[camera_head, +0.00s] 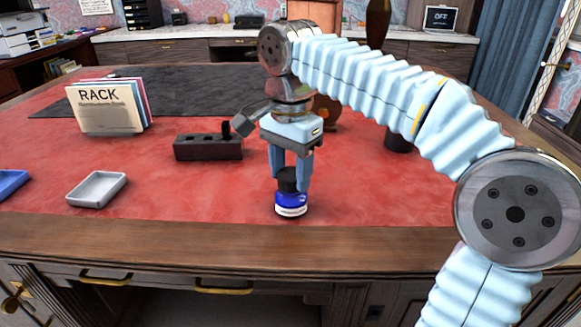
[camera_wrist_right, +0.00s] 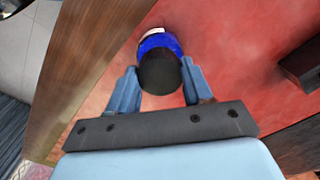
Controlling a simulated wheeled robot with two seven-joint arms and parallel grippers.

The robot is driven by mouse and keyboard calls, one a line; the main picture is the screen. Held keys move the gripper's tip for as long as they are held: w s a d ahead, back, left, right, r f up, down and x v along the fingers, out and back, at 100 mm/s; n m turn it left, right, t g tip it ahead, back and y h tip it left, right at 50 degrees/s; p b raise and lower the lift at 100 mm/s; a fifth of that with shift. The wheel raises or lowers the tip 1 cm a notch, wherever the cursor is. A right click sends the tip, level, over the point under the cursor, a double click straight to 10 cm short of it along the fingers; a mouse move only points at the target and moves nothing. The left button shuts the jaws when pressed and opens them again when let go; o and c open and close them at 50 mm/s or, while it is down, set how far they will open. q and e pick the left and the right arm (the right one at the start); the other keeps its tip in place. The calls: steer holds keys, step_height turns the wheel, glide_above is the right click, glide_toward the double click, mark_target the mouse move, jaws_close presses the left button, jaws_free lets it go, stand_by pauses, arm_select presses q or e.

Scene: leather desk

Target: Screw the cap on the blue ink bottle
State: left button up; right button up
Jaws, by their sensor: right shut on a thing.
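The blue ink bottle (camera_head: 291,206) stands upright near the front edge of the red desk top, with a white band on its label. The black cap (camera_head: 287,182) sits at the bottle's mouth. My right gripper (camera_head: 291,183) points straight down above the bottle and is shut on the cap, one finger on each side. In the right wrist view the round cap (camera_wrist_right: 160,72) lies between the blue fingers (camera_wrist_right: 158,88), and the blue bottle (camera_wrist_right: 158,42) shows behind it. How far the cap is turned cannot be told. My left gripper is not in view.
A dark holder block (camera_head: 208,148) stands left of my right gripper. A grey tray (camera_head: 97,190), a blue tray (camera_head: 10,183) and a rack of booklets (camera_head: 106,108) are farther left. The desk's wooden front edge (camera_head: 200,243) is close to the bottle.

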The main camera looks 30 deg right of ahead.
mark_target(291, 174)
steer(key=shift+f, duration=0.15)
stand_by(0.8)
steer(key=o, duration=1.2)
step_height(291, 174, up, 7)
steer(key=shift+r+p, duration=0.15)
steer(key=shift+p, duration=0.85)
steer(key=shift+r, duration=0.15)
